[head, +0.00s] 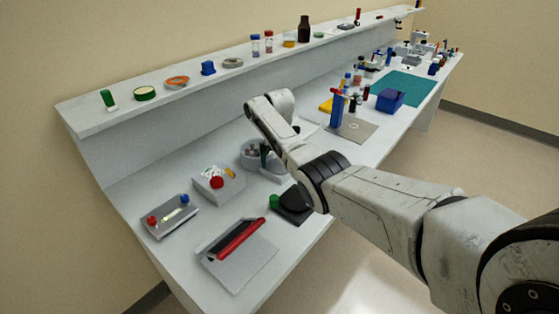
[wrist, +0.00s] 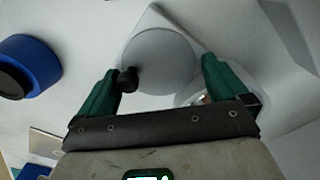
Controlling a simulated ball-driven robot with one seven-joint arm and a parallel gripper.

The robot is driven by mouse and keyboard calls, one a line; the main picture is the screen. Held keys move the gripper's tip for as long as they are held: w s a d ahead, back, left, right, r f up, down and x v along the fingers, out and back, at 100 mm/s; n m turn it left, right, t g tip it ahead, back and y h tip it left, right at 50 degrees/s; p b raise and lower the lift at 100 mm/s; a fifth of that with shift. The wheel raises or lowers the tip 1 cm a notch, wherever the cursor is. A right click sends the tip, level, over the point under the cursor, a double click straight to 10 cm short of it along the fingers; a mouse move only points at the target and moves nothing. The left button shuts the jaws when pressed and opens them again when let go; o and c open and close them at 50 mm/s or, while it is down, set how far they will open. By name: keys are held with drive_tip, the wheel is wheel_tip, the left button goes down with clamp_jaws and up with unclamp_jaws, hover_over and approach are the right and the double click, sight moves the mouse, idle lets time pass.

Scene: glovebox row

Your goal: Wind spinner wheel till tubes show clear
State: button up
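A round grey disc (wrist: 160,60) with a black knob (wrist: 128,80) near its rim, apparently the spinner wheel, lies between my gripper's fingers in the wrist view. My gripper (wrist: 160,67) is open, with green fingers on either side of the disc. The knob is close beside the left finger; I cannot tell if they touch. In the head view my gripper (head: 264,152) is low over a grey rounded unit (head: 249,156), partly hidden by my arm. A pale round rim shows by the right finger, with contents too small to make out. No tubes are clearly visible in the wheel unit.
A blue cylinder with a dark centre (wrist: 28,66) stands left in the wrist view. On the bench are a white box with a red knob (head: 217,183), a black base with a green knob (head: 293,206) and a red-barred tray (head: 240,240). A shelf (head: 120,117) runs behind.

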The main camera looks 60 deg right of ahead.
sight(280, 164)
wheel_tip(280, 164, up, 11)
drive_tip(key=shift+f+b, duration=0.15)
drive_tip(key=shift+b, duration=0.15)
idle(0.4)
drive_tip(key=f+n+b, duration=0.1)
drive_tip(key=f+n, duration=0.2)
drive_tip(key=n, duration=0.1)
drive_tip(key=f+n+b, duration=0.2)
drive_tip(key=f+n, duration=0.2)
drive_tip(key=n, duration=0.1)
drive_tip(key=f+n+b, duration=0.2)
drive_tip(key=f+n, duration=0.2)
drive_tip(key=n, duration=0.1)
drive_tip(key=shift+s, duration=0.3)
idle(0.4)
drive_tip(key=c, duration=0.8)
